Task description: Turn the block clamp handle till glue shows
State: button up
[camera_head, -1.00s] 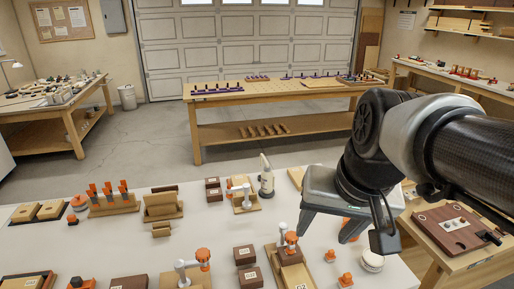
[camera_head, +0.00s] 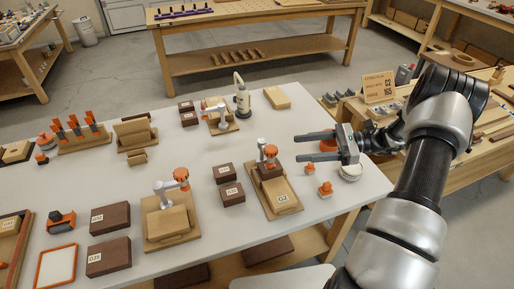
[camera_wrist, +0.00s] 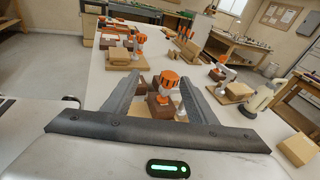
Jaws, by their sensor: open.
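A clamp with an orange handle (camera_head: 270,151) and pale body stands on a wooden board (camera_head: 284,209) labelled G2, holding a dark brown block (camera_head: 269,171). My gripper (camera_head: 300,150) is open and empty, its two fingers level and pointing left, just right of this clamp. In the wrist view the orange handle (camera_wrist: 170,78) shows between and beyond the fingers (camera_wrist: 162,88), with no contact visible. Any glue at the block joint is too small to make out.
Similar clamps stand at left (camera_head: 171,190) and farther back (camera_head: 214,108). Dark blocks (camera_head: 231,193) lie left of the G2 board. Small orange-topped pieces (camera_head: 325,189) and a round white container (camera_head: 350,172) sit near the right edge. A sign card (camera_head: 380,88) stands on the side bench.

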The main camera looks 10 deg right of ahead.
aim_at(266, 147)
jog(key=d+f+m+t+y, duration=0.1)
jog(key=d+f+m+t, duration=0.1)
jog(key=d+f+t, duration=0.15)
jog(key=shift+m+g, duration=0.3)
jog(key=shift+g, duration=0.05)
jog(key=p+x, duration=0.1)
jog(key=x, duration=0.8)
jog(key=p+x, duration=0.1)
jog(key=x, duration=0.8)
jog(key=shift+f, duration=0.2)
jog(key=shift+c, duration=0.6)
jog(key=c, duration=0.9)
jog(key=shift+c, duration=0.2)
jog(key=shift+w, duration=0.1)
jog(key=shift+w+d+m+t+h+p, duration=0.2)
jog(key=shift+w+m+t+h+p, duration=0.15)
jog(key=shift+m+t+h, duration=0.8)
jog(key=shift+w+d+m+t+h+p, duration=0.25)
jog(key=shift+m+t+h+p, duration=0.5)
jog(key=shift+t, duration=0.75)
jog(key=shift+w+d+m+t+h+p, duration=0.2)
jog(key=shift+m+t+h, duration=0.5)
jog(key=shift+m+t, duration=0.6)
